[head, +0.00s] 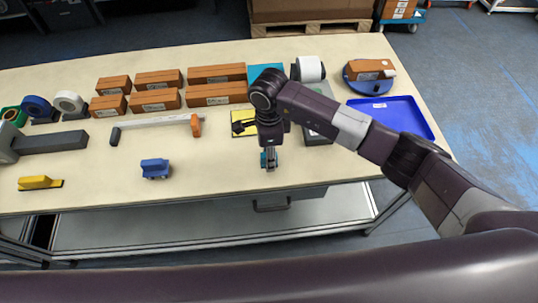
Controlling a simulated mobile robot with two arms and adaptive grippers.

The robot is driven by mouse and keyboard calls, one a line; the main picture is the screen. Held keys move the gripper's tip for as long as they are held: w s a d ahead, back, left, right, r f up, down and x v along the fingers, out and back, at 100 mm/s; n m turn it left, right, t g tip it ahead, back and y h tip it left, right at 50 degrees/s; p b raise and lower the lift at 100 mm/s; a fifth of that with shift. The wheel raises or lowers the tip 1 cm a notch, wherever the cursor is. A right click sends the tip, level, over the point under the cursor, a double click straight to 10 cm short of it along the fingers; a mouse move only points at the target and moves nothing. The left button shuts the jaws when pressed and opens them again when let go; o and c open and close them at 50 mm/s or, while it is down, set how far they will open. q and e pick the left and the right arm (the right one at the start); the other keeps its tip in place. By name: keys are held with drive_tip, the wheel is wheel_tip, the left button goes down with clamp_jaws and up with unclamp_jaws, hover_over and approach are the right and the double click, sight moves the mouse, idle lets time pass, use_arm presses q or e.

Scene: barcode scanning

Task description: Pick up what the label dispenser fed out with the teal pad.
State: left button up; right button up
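The label dispenser stands at the right of the table, with a white roll (309,68) on top and a grey body (318,131) partly hidden behind my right arm. I cannot make out a label at its outlet. My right gripper (269,160) points down over the table's front part, in front and to the left of the dispenser. A small teal piece (264,158) shows at its fingertips. The gripper is seen too small and edge-on to tell whether it is shut on this teal piece. My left gripper is not in view.
Several brown boxes (216,93) stand in rows at the back. A yellow-framed pad (238,130) lies behind my gripper. A blue tray (401,113) lies at right, a blue tool (154,168) and yellow tool (39,183) at left. The front middle is clear.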

clamp_jaws()
idle(0.3)
drive_tip(key=shift+w+r+b, duration=0.1)
drive_tip(key=shift+r+b, duration=0.25)
drive_tip(key=shift+r, duration=0.3)
wheel_tip(320, 180, up, 19)
drive_tip(key=b, duration=0.5)
drive_tip(key=shift+f, duration=0.2)
drive_tip(key=c, duration=0.7)
unclamp_jaws()
clamp_jaws()
